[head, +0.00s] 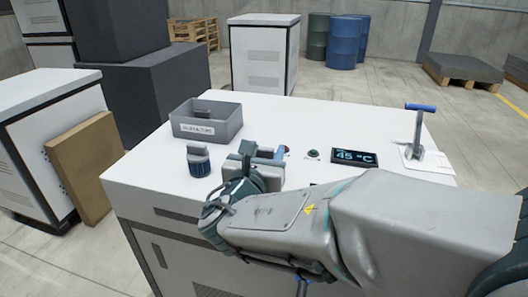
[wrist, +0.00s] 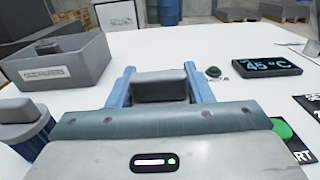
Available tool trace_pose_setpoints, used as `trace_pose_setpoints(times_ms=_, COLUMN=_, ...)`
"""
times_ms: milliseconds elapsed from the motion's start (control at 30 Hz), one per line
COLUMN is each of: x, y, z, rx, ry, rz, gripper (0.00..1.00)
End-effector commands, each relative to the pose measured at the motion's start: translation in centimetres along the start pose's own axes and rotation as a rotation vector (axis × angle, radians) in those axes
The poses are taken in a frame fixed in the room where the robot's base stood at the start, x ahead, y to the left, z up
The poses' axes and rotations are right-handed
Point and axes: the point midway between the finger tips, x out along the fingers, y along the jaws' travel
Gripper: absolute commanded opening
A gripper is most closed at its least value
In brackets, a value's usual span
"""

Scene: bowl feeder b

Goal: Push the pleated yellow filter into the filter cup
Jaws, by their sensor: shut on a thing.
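My gripper (head: 262,153) is over the near part of the white machine top. In the wrist view its two blue fingers (wrist: 159,82) are shut on a grey block-shaped grip (wrist: 160,86), which also shows in the head view (head: 247,148). Whatever is below this grip is hidden by my gripper and arm. No yellow pleats show in either view. The filter cup cannot be made out; the area under my gripper is hidden.
A dark blue ribbed filter (head: 199,165) with a grey grip stands left of my gripper. A grey labelled bin (head: 207,126) holding a grey-topped thing is behind it. A 45 °C display (head: 354,157), green button (head: 313,154) and blue-handled lever (head: 420,107) are to the right.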

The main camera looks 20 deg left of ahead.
Motion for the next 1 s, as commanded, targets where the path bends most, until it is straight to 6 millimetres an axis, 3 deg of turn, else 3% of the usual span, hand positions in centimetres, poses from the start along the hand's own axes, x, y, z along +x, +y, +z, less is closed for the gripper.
trace_pose_setpoints(times_ms=1000, x=-0.1, y=0.1, z=4.6, rx=0.003, ry=-0.006, rz=0.002, gripper=0.23)
